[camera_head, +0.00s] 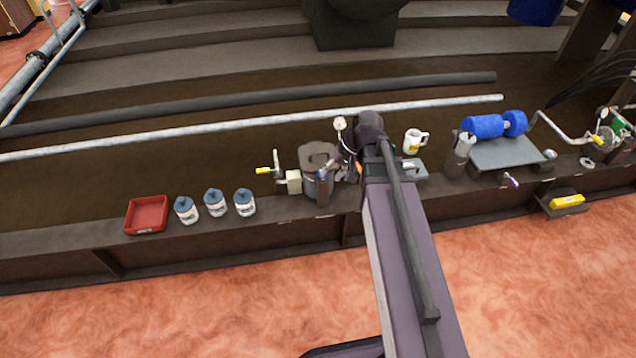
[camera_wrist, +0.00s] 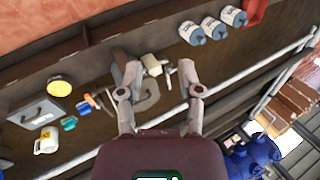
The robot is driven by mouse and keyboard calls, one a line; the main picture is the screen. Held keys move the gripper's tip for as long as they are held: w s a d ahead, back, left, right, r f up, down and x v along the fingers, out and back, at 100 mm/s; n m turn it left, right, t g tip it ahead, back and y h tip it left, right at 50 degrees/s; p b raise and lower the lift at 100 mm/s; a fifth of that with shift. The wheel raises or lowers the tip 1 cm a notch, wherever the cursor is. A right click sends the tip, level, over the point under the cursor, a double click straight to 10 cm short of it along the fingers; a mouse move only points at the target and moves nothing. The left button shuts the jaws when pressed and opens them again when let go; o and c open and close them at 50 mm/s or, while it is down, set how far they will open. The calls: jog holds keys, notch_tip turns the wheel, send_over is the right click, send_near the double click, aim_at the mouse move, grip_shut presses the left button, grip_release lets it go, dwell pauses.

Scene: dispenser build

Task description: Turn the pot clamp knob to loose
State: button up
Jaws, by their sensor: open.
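The grey pot (camera_head: 318,157) stands on the long ledge in the head view, with a cream block (camera_head: 293,182) on its left side. A crank with a yellow grip (camera_head: 264,170) sticks out left of it. My gripper (camera_head: 345,166) is beside the pot's right side and partly covers it. In the wrist view my gripper (camera_wrist: 160,72) is open, its fingers spread, with the cream block (camera_wrist: 152,65) and part of the grey pot (camera_wrist: 147,97) showing between them. Nothing is held. I cannot clearly tell the clamp knob or its setting, nor whether a finger touches the pot.
Left on the ledge are a red tray (camera_head: 147,214) and three lidded jars (camera_head: 215,203). To the right are a white mug (camera_head: 415,140), a grey canister (camera_head: 460,155) and a blue roll (camera_head: 483,126) on a grey plate. A pale rail (camera_head: 230,125) runs behind.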

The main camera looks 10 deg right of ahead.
jog(key=w+d+f+m+t+y+b, duration=0.25)
jog(key=w+f+y+b, duration=0.5)
jog(key=f+b, duration=1)
jog(key=w+d+f+m+t+y+b, duration=0.1)
jog(key=w+d+f+t+y+b, duration=0.2)
jog(key=b, duration=1.8)
jog(key=shift+w+d+f+m+t+b, duration=0.35)
jog(key=shift+w+d+f+t, duration=1)
jog(key=shift+w+d, duration=1.8)
jog(key=shift+s+d+f+g, duration=0.2)
jog(key=shift+s+f+g, duration=0.1)
jog(key=shift+g, duration=0.1)
jog(key=shift+x, duration=6.8)
jog(key=shift+r, duration=0.1)
grip_shut()
